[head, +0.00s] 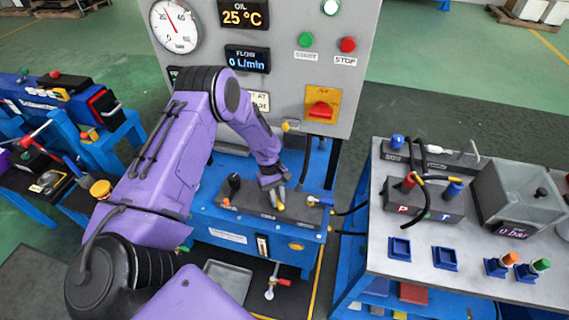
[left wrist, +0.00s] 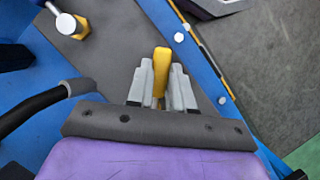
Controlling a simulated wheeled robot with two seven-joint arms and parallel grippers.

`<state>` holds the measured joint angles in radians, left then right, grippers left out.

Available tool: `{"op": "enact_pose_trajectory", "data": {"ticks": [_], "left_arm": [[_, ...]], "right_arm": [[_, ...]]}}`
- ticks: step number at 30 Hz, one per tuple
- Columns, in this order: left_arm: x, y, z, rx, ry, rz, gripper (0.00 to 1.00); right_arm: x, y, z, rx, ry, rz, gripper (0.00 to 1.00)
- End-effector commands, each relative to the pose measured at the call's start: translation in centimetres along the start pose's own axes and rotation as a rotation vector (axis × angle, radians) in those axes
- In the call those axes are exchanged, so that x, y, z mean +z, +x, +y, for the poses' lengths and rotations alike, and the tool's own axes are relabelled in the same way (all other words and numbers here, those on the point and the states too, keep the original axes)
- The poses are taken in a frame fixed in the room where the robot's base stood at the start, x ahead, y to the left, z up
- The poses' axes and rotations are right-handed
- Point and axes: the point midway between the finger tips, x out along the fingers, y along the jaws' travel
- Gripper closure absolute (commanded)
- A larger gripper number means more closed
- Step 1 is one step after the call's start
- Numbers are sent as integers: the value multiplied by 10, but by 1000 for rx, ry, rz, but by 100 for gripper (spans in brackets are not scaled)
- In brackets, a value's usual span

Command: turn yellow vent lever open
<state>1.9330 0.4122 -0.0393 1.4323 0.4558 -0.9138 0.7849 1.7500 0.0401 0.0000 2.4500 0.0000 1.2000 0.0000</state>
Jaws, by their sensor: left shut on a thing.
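The yellow vent lever (left wrist: 161,70) stands between the fingers of my left gripper in the left wrist view. My left gripper (left wrist: 161,88) is shut on it, with grey fingers on both sides. In the head view my left gripper (head: 274,184) reaches down to the grey plate on the blue stand, and a bit of the yellow lever (head: 280,199) shows just below the fingers. The lever's base is mostly hidden by the gripper. My right gripper is in neither view.
The blue stand (head: 213,227) carries a black-knobbed lever (head: 234,184). A grey control panel (head: 290,75) with a gauge, displays and a red switch (head: 320,109) rises behind. A grey-topped bench (head: 470,275) with fittings stands right. Black hoses run between stand and bench.

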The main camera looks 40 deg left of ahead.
Motion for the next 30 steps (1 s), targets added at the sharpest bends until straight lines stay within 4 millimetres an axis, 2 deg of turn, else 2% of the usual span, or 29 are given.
{"op": "enact_pose_trajectory", "data": {"ticks": [16, 30], "left_arm": [[-6, -4, -21, -187, 458, 7, 100], [-13, -8, -29, -270, 660, 10, 100]], "right_arm": [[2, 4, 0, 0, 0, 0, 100], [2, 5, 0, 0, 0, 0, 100]]}}
